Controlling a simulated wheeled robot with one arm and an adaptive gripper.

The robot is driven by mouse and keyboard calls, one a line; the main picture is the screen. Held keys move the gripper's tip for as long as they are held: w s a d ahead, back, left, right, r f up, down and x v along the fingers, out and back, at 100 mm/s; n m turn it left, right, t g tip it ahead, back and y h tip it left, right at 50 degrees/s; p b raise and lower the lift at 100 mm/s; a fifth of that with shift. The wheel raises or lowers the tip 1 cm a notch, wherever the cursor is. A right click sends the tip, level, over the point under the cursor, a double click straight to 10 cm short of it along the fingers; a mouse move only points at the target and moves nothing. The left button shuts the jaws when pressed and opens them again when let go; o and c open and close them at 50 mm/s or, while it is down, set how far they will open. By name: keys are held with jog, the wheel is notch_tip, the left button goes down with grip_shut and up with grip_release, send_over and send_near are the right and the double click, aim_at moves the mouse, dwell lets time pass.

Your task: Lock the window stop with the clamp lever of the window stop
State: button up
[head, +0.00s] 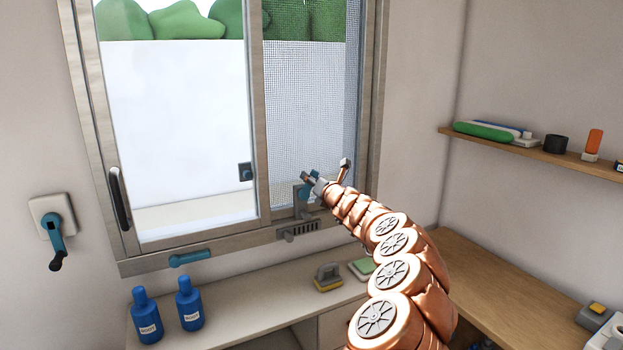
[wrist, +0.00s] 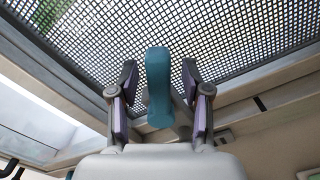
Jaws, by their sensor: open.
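The teal clamp lever (wrist: 158,92) of the window stop stands upright between the two fingers of my gripper (wrist: 159,76) in the wrist view. The fingers are open, with a visible gap on each side of the lever. In the head view my gripper (head: 313,183) is at the lower edge of the mesh-covered right window part. How the lever joins the body is hidden.
The window frame (head: 262,150) and insect mesh (wrist: 230,35) are close around my gripper. A teal handle (head: 190,257) is on the lower frame. A wall crank (head: 56,235) is at left. Blue bottles (head: 189,305) and a yellow-based brush (head: 328,278) stand on the counter below.

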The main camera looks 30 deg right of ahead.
jog(key=shift+w+r, duration=0.1)
jog(key=shift+w, duration=0.2)
grip_shut()
dwell(0.5)
